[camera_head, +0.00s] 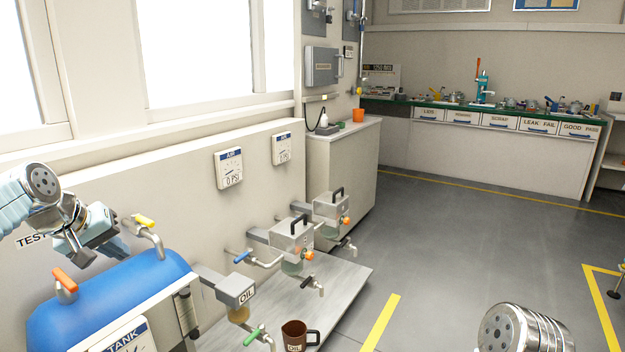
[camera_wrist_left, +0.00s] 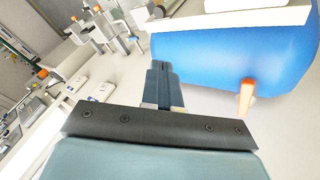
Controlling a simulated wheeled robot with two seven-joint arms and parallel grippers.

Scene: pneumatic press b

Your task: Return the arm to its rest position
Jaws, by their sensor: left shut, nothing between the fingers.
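My left gripper (camera_head: 84,256) is in the air above the left end of the blue tank (camera_head: 165,272), close to the wall. It is shut and empty. In the left wrist view its fingers (camera_wrist_left: 161,85) are together, with the blue tank (camera_wrist_left: 230,60) beyond and to the right. An orange-handled valve (camera_head: 65,282) stands on the tank just below and left of the gripper; its orange handle (camera_wrist_left: 246,97) also shows in the left wrist view. My right gripper is not in view.
An oil unit (camera_head: 237,290), a green-handled valve (camera_head: 254,334) and a brown oil cup (camera_head: 293,337) are right of the tank. Two grey units with black handles (camera_head: 294,233) stand farther back. Gauges (camera_head: 229,168) hang on the wall. The grey floor (camera_head: 440,250) is open.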

